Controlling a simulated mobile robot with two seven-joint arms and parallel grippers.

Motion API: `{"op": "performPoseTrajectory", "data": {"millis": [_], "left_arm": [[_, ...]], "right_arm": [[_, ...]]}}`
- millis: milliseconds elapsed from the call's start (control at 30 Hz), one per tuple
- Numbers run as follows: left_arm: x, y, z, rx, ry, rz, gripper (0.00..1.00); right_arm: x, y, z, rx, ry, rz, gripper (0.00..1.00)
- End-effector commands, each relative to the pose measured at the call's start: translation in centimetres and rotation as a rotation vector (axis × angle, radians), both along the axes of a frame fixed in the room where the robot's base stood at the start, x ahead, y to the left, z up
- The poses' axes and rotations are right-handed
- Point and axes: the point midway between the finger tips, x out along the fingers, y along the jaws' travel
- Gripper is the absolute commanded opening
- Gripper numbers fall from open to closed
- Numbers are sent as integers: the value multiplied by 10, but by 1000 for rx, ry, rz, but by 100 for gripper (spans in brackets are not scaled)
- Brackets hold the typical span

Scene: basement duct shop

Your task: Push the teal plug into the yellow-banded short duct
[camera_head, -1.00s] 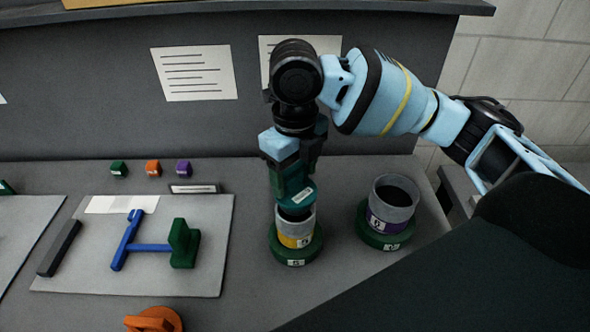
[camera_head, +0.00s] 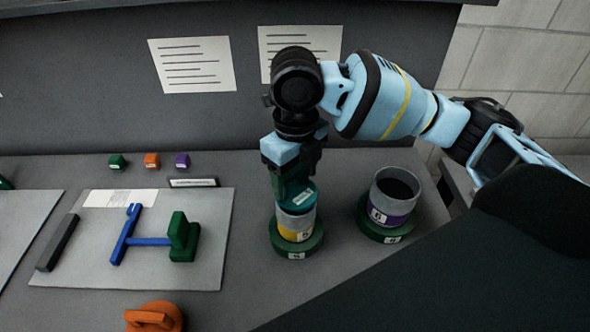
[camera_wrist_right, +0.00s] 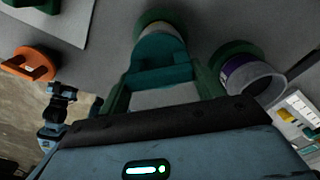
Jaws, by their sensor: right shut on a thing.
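The teal plug (camera_head: 299,197) is in the jaws of my right gripper (camera_head: 291,181), which points down in the head view. The plug sits at the mouth of the yellow-banded short duct (camera_head: 295,224), upright in a green base ring (camera_head: 296,244). No dark gap shows between plug and rim; how deep the plug reaches inside is hidden. In the right wrist view the plug (camera_wrist_right: 160,62) lies between the fingers and covers most of the duct (camera_wrist_right: 160,29).
A purple-banded duct (camera_head: 394,199), open at the top, stands in another green ring close at the right. A grey mat (camera_head: 75,262) with a blue piece (camera_head: 149,242) and a green block (camera_head: 184,240) lies left. An orange handled piece (camera_head: 153,316) is at the front.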

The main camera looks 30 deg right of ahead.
Motion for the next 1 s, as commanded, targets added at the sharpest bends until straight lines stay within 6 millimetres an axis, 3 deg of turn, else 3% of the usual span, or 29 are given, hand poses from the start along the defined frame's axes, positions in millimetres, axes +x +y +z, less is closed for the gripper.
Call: {"op": "performPoseTrajectory", "data": {"millis": [867, 900, 1000], "left_arm": [[-2, -4, -2, -11, 6, 10, 36], [-2, -4, -2, -11, 6, 10, 36], [-2, -3, -2, -10, 6, 9, 36]], "right_arm": [[0, 0, -16, 0, -1, 0, 22], [0, 0, -16, 0, -1, 0, 68], [0, 0, -16, 0, -1, 0, 81]]}}
